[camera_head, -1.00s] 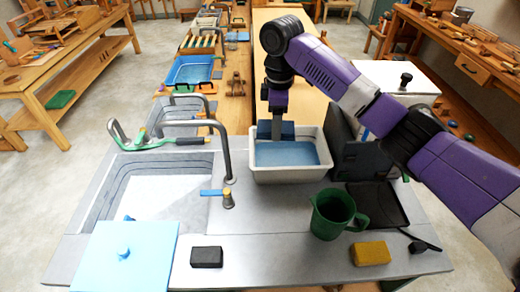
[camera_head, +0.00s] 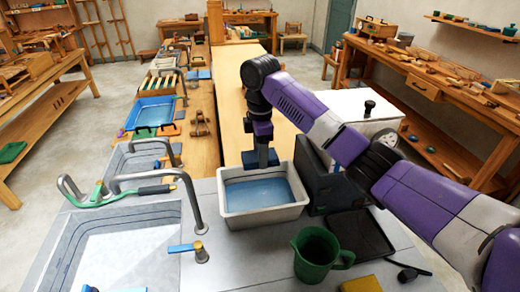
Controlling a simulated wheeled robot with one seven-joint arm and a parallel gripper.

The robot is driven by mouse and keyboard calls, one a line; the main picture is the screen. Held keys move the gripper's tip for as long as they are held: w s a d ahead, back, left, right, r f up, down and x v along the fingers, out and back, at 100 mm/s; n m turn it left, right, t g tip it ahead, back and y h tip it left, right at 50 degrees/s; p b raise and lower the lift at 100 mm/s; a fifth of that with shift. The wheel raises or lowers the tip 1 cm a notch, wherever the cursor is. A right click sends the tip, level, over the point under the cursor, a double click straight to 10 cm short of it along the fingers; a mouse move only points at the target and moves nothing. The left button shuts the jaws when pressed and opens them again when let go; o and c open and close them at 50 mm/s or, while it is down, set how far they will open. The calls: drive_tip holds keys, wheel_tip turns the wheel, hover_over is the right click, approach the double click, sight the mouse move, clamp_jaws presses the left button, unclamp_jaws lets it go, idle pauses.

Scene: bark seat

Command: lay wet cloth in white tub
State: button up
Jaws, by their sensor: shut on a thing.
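The white tub (camera_head: 268,222) stands on the grey counter near the middle of the view, with a flat light-blue surface inside that looks like water. My gripper (camera_head: 261,147) hangs downward at the tub's far side, in front of the far rim as seen from here. It is shut on a small dark-blue piece, which appears to be the wet cloth (camera_head: 261,159). I cannot tell whether the cloth touches the rim or hangs clear. The fingertips are too small to make out.
A sink with a curved tap (camera_head: 187,200) lies left of the tub. A dark upright box (camera_head: 325,188) stands close on its right. A green jug (camera_head: 316,256) and black tray (camera_head: 360,235) are in front right. A blue tray (camera_head: 152,112) is farther back left.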

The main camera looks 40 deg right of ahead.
wheel_tip(320, 180, down, 13)
drive_tip(key=b, duration=1.1)
drive_tip(key=shift+f, duration=0.2)
drive_tip(key=o, duration=1.6)
drive_tip(key=shift+c, duration=0.2)
wheel_tip(320, 180, up, 8)
drive_tip(key=shift+f, duration=0.1)
